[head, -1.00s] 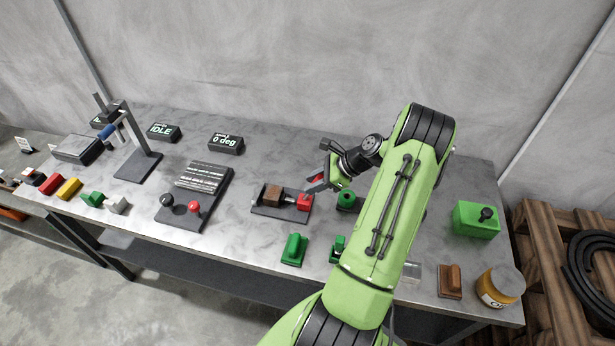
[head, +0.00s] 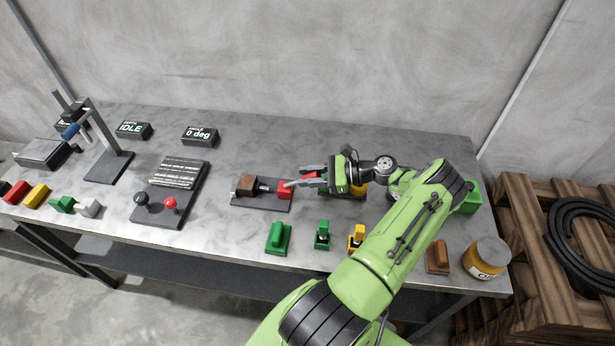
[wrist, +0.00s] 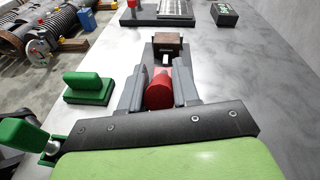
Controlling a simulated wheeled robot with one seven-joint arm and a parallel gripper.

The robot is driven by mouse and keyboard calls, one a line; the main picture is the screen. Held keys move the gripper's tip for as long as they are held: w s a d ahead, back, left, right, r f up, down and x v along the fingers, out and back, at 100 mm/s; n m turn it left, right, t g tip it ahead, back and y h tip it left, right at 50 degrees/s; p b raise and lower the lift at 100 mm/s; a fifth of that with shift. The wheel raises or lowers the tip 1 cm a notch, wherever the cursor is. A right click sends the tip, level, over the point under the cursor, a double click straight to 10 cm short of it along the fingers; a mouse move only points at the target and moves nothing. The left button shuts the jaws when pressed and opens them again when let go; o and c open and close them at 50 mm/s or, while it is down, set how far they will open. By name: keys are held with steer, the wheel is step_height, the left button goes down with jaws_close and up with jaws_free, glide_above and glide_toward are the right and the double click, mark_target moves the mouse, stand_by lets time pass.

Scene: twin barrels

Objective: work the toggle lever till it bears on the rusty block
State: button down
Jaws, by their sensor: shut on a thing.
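The toggle lever's red handle (head: 284,190) is at the right end of a dark clamp base (head: 262,207) on the bench. The rusty brown block (head: 247,184) sits on the same base to its left, with a short grey rod between them. In the wrist view the block (wrist: 168,41) is straight ahead, beyond the red handle (wrist: 159,92). My gripper (head: 291,184) reaches in from the right, low and nearly level. Its grey fingers (wrist: 160,76) are shut on the red handle, one on each side. Whether the rod touches the block I cannot tell.
Green blocks (head: 278,238) stand in front and to the right of the clamp. A panel with black and red knobs (head: 160,215) lies to its left. A display reading 0 deg (head: 200,136) is behind. A jar (head: 487,257) stands near the right front edge.

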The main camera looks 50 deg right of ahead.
stand_by(0.3)
steer(key=c, duration=0.9)
jaws_free()
steer(key=b+v, duration=0.1)
steer(key=v, duration=1.4)
steer(key=shift+s+d, duration=0.2)
steer(key=shift+s, duration=0.2)
